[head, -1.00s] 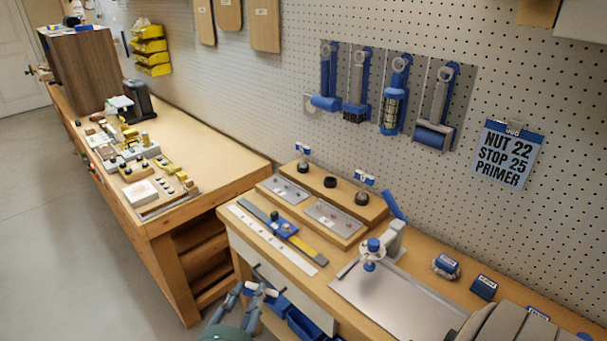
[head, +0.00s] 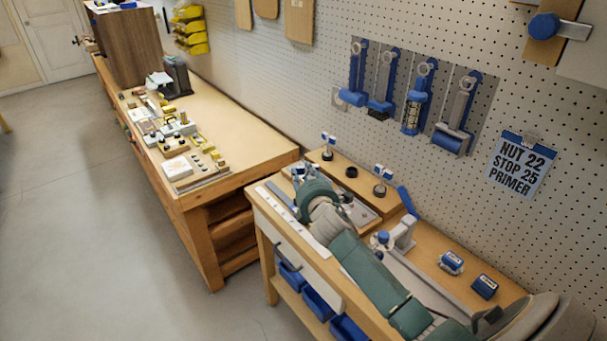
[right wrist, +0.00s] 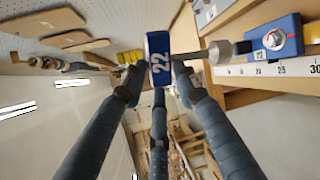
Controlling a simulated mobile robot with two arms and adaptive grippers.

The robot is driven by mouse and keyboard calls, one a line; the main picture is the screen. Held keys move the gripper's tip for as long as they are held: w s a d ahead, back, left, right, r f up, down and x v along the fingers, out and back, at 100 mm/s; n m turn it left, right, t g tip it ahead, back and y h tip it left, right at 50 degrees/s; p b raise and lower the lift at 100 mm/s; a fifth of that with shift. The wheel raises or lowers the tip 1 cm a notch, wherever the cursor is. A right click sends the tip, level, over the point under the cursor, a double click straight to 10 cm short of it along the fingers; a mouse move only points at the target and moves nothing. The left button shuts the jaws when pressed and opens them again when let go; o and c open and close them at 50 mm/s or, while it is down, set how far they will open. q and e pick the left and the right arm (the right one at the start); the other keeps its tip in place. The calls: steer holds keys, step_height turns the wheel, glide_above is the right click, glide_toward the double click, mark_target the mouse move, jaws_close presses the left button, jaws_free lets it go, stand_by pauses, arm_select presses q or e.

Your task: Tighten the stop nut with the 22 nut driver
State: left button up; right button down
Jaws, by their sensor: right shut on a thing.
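My right gripper (right wrist: 158,80) is shut on the blue handle of the 22 nut driver (right wrist: 157,52), whose "22" label faces the right wrist camera. Its shaft points right to a grey socket (right wrist: 221,52). The socket is close to the left end of the blue stop block (right wrist: 276,38); I cannot tell whether it is seated on the stop nut, which I cannot make out. The block stands over a white scale (right wrist: 285,68), near the marks 20 and 25. In the head view my right gripper (head: 301,176) is over the bench's left end, partly hiding the fixture. My left gripper is out of view.
The wall card (head: 522,165) reads NUT 22, STOP 25, PRIMER. A raised wooden shelf (head: 398,204) with small stands is behind my right arm. A blue-handled press (head: 402,232) stands close beside the arm. Several tools hang on the wall above.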

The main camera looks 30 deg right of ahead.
steer(key=shift+a+f+b, duration=0.1)
steer(key=shift+f+b, duration=0.4)
steer(key=shift+f, duration=0.2)
step_height(320, 180, down, 5)
steer(key=b, duration=0.4)
steer(key=shift+r, duration=0.15)
steer(key=shift+d+p, duration=0.3)
stand_by(0.6)
steer(key=shift+f+b, duration=1)
steer(key=shift+f, duration=0.25)
stand_by(0.9)
stand_by(0.5)
